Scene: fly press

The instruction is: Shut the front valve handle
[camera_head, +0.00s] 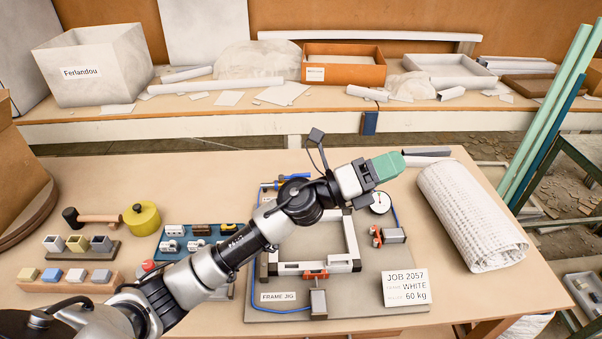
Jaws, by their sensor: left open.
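The frame jig (370,290) is a grey plate on the table, carrying a white square frame (351,236), blue hoses and small clamps. A front clamp with an orange-red part (315,275) and a grey block (318,304) sits at the frame's near side. A second red-and-grey clamp (393,236) is at its right. I cannot tell for sure which part is the front valve handle; my arm hides the jig's left part. My left gripper (389,166), with green tips, is open above the jig's far right side, apart from the front clamp. My right gripper is out of view.
A round gauge (380,203) stands on the jig below my left gripper. A job card (405,288) stands front right. A rolled white mat (472,216) lies right. A blue tray (172,244) of small parts, a yellow pot (142,217) and a mallet (92,217) are left.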

